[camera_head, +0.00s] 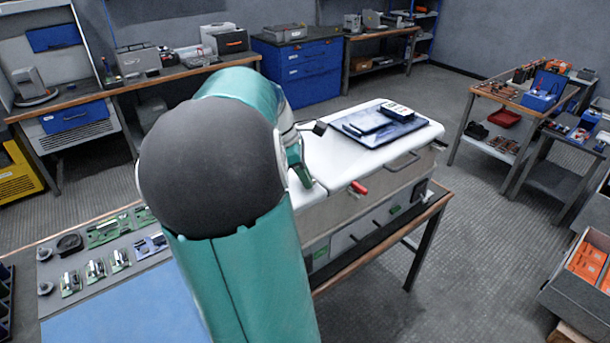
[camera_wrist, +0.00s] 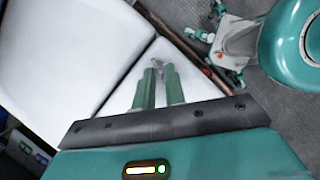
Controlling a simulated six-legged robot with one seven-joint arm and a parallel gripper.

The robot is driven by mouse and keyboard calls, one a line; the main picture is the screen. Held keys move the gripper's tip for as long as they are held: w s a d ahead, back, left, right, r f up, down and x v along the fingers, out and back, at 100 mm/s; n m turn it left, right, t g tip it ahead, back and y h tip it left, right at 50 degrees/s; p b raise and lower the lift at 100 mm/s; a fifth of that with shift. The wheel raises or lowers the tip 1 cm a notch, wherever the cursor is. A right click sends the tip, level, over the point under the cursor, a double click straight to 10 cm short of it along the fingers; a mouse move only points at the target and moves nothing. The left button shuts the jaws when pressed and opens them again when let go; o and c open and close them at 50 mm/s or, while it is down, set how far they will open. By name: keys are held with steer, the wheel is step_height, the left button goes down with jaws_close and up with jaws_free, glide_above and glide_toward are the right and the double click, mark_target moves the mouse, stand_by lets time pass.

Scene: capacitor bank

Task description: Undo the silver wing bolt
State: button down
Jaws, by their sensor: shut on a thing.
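In the wrist view my gripper (camera_wrist: 159,72) points at the white top of the cabinet, its two green fingers close together. A small silver piece, the wing bolt (camera_wrist: 155,63), shows at the fingertips, and the fingers are shut on it. The bolt sits by the dark seam between two white panels. Its wings and thread are mostly hidden by the fingers. In the head view my arm covers most of the work spot and the bolt cannot be seen. The white cabinet (camera_head: 345,165) stands on a wooden-edged bench.
A dark tablet-like panel (camera_head: 375,126) with a small box lies on the cabinet top. A red handle (camera_head: 359,187) sticks out of the cabinet's front side. Small circuit parts (camera_head: 95,268) lie on the bench at left. Side tables and an orange-filled bin (camera_head: 588,262) stand at right.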

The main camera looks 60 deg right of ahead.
steer(key=c, duration=1.4)
jaws_free()
steer(key=shift+a, duration=0.1)
steer(key=v, duration=1.3)
steer(key=shift+w+r, duration=0.15)
steer(key=shift+r, duration=0.2)
steer(key=shift+c, duration=0.8)
steer(key=shift+w, duration=0.1)
